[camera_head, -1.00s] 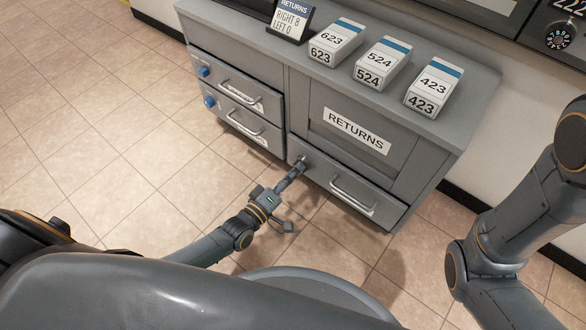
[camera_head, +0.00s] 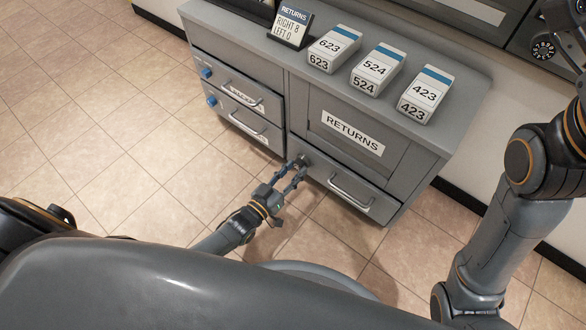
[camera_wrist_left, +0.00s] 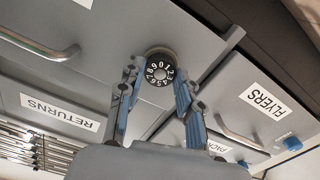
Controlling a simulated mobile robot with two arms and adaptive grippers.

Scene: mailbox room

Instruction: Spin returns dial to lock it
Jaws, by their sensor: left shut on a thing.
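The returns dial, a round black knob with white digits, shows in the left wrist view (camera_wrist_left: 159,71) on the grey front of the returns drawer (camera_head: 385,208). In the head view the dial (camera_head: 304,160) is small and partly hidden at the drawer's upper left. My left gripper (camera_head: 299,168) reaches it from below, its two fingers on either side of the dial and shut on it. The fingers also show in the left wrist view (camera_wrist_left: 157,88). My right arm stands at the right edge; part of what looks like its gripper (camera_head: 574,40) shows in the upper right corner.
A sign (camera_head: 290,24) on the cabinet top reads "RETURNS RIGHT 8 LEFT 0". Boxes 623 (camera_head: 334,48), 524 (camera_head: 378,70) and 423 (camera_head: 426,94) stand beside it. Drawers with blue knobs (camera_head: 207,72) are to the left. The floor in front is clear.

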